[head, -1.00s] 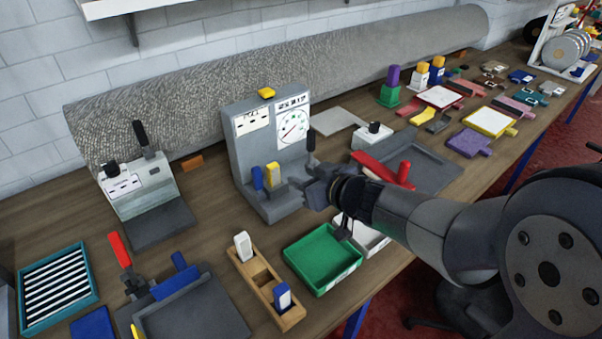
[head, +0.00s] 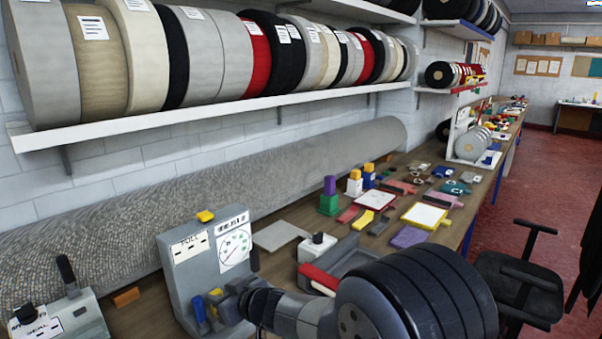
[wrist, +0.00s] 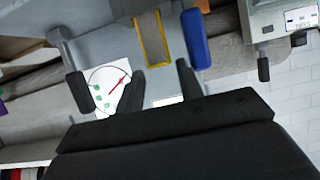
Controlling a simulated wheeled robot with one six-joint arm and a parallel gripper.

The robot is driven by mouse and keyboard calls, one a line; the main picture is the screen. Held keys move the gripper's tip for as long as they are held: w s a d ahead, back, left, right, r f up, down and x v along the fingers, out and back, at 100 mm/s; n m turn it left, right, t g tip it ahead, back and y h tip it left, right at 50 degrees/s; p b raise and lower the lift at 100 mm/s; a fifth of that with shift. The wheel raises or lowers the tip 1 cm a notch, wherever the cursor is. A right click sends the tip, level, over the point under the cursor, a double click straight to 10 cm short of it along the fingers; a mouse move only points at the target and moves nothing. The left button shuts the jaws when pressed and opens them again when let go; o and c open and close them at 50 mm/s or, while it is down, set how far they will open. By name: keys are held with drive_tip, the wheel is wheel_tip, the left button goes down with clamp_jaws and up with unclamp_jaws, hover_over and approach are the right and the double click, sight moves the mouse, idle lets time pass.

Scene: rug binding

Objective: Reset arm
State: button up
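My gripper (head: 232,304) is in front of the grey pull tester (head: 182,268), at the lower middle of the head view. In the wrist view the two dark fingers of my gripper (wrist: 160,84) stand apart with nothing between them. Beyond the fingertips are a yellow-edged clamp (wrist: 152,38) and a blue block (wrist: 196,38) on the tester. The tester's dial with a red needle (wrist: 112,88) shows beside the left finger. My arm covers the bench front in the head view.
A grey seal device (head: 75,318) stands at the lower left. A rolled rug (head: 250,165) lies along the wall under a shelf (head: 180,118) of binding rolls. Coloured pieces (head: 365,205) cover the bench to the right. A black chair (head: 520,285) stands on the red floor.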

drive_tip(key=shift+w+a+f, duration=0.3)
drive_tip(key=shift+w+a, duration=0.1)
drive_tip(key=shift+a, duration=0.15)
drive_tip(key=shift+r+p, duration=0.45)
drive_tip(key=shift+r, duration=0.55)
drive_tip(key=shift+f, duration=0.1)
